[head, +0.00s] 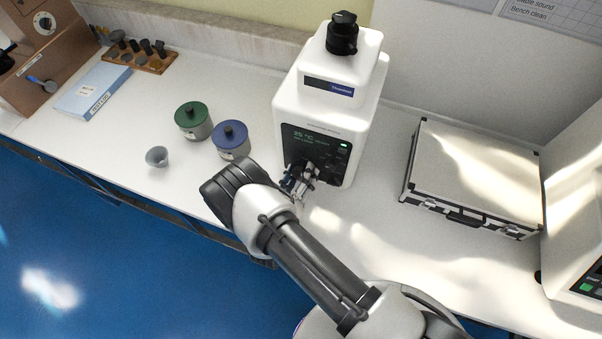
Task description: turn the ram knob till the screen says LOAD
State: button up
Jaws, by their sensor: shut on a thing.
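A white bench instrument (322,112) with a black cap on top stands at the back of the bench. Its dark front panel (337,168) carries a small screen (303,139) with green text. The top line seems to read 25 °C; the line below is too small to read, and I cannot make out the word LOAD. My gripper (306,174) is at the lower part of this panel, shut on the ram knob. The knob is mostly hidden behind the fingers, so its turn angle cannot be seen.
A silver case (478,170) lies right. Another white machine (577,235) stands at the right edge.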

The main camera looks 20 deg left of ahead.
jog(key=shift+m, duration=0.4)
jog(key=shift+c, duration=0.4)
jog(key=m+b, duration=0.1)
jog(key=m, duration=0.3)
jog(key=shift+d+m+b, duration=0.1)
jog(key=shift+m+b, duration=0.2)
jog(key=shift+b, duration=0.1)
jog(key=m+b, duration=0.1)
jog(key=m, duration=0.4)
jog(key=shift+d, duration=0.15)
jog(key=m+b, duration=0.2)
jog(key=m, duration=0.3)
jog(key=shift+d+f+m, duration=0.1)
jog(key=shift+m, duration=0.3)
jog(key=m+b, duration=0.1)
jog(key=m, duration=0.4)
jog(key=shift+d+f+m+b, duration=0.1)
jog(key=shift+m+b, duration=0.25)
jog(key=shift+m, duration=0.05)
jog(key=o, duration=1.1)
jog(key=shift+c, duration=0.2)
